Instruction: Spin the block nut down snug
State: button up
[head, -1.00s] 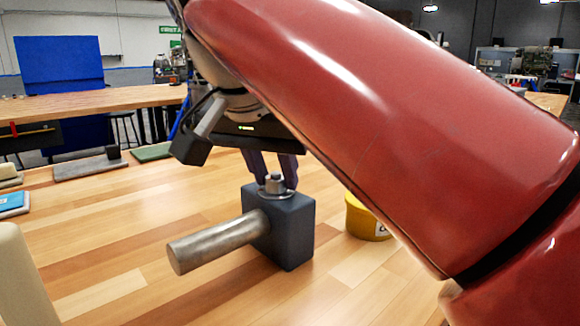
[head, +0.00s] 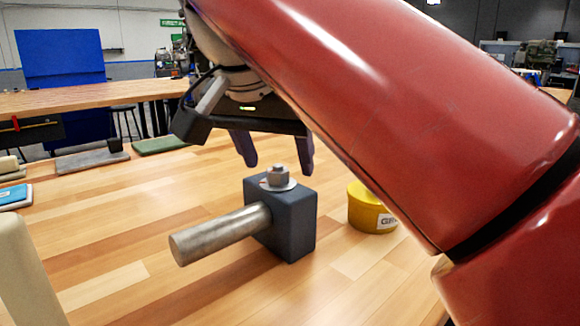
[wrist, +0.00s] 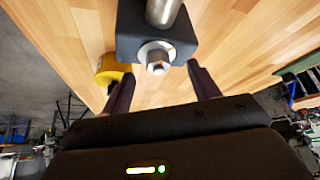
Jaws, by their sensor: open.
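The block nut (head: 277,174) is a small grey hex nut over a pale washer (head: 277,185) on top of a dark blue-grey block (head: 292,220). A thick metal bar (head: 220,234) sticks out of the block's side toward the lower left. My gripper (head: 279,165) is open above and behind the nut, its two dark fingers spread wide and apart from it. In the wrist view the nut (wrist: 157,66) shows ahead of the fingertips, between their lines, with nothing held. How tightly the nut sits on the washer cannot be told.
A yellow labelled tub (head: 368,210) stands right of the block, partly behind my red arm. A pale post (head: 28,265) rises at the lower left. A blue booklet (head: 14,196), a grey plate (head: 92,158) and a green mat (head: 160,145) lie farther back. The wooden table around the block is clear.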

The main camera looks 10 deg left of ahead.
aim_at(276, 171)
jog(key=shift+r, duration=1.95)
